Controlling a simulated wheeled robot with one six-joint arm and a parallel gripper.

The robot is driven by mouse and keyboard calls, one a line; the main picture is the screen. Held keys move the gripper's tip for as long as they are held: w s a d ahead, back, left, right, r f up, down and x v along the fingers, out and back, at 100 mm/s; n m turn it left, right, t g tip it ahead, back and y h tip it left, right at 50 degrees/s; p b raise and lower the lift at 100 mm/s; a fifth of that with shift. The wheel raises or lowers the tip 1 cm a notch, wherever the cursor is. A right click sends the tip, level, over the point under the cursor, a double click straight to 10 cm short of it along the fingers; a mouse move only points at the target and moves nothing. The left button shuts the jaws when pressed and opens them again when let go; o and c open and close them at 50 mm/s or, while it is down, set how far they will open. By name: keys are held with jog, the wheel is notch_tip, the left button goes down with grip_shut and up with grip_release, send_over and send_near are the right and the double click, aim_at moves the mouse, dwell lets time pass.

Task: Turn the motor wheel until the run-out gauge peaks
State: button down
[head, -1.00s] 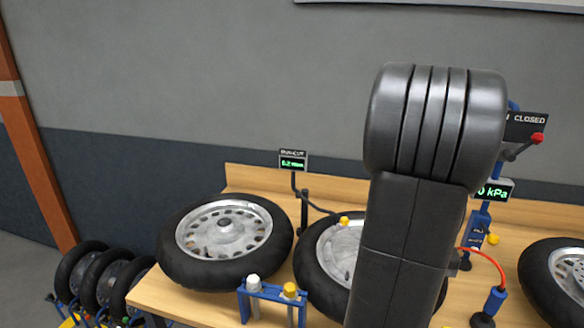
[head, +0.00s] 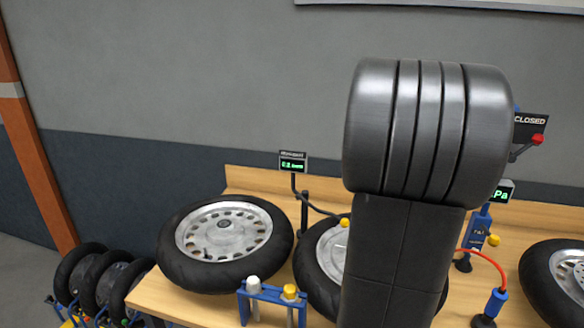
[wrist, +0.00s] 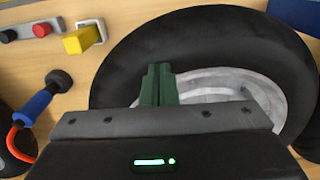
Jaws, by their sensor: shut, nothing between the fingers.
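Three spoked or drilled silver-rimmed wheels with black tyres lie flat on the bench in the head view: a left wheel (head: 224,240), a middle wheel (head: 322,262) partly hidden by my arm, and a right wheel (head: 562,275) cut by the edge. I cannot tell by looks which one is the motor wheel. The run-out gauge (head: 293,162) stands behind the left and middle wheels; its green digits are too small to read surely. My gripper (wrist: 158,84), with green fingers, is shut and empty over a wheel's silver rim (wrist: 215,82) in the wrist view; contact is unclear.
A blue stand (head: 272,291) with white and yellow caps is in front. A kPa display (head: 504,193) and CLOSED sign (head: 530,122) stand behind. More wheels (head: 85,272) are racked at lower left.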

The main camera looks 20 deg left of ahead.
jog(key=shift+s+a, duration=0.15)
jog(key=shift+a, duration=0.05)
jog(key=shift+a, duration=0.1)
jog(key=shift+s+a, duration=0.2)
jog(key=shift+a, duration=0.85)
jog(key=shift+s+a, duration=0.25)
jog(key=shift+a, duration=0.75)
jog(key=shift+s+a, duration=0.2)
jog(key=shift+a, duration=0.85)
jog(key=shift+w+a, duration=0.2)
jog(key=shift+a, duration=0.9)
jog(key=shift+w+a, duration=0.15)
jog(key=shift+a, duration=0.9)
jog(key=shift+w+a, duration=0.2)
jog(key=shift+a, duration=0.9)
jog(key=shift+r+p, duration=1.35)
jog(key=shift+r, duration=0.25)
jog(key=shift+f, duration=0.1)
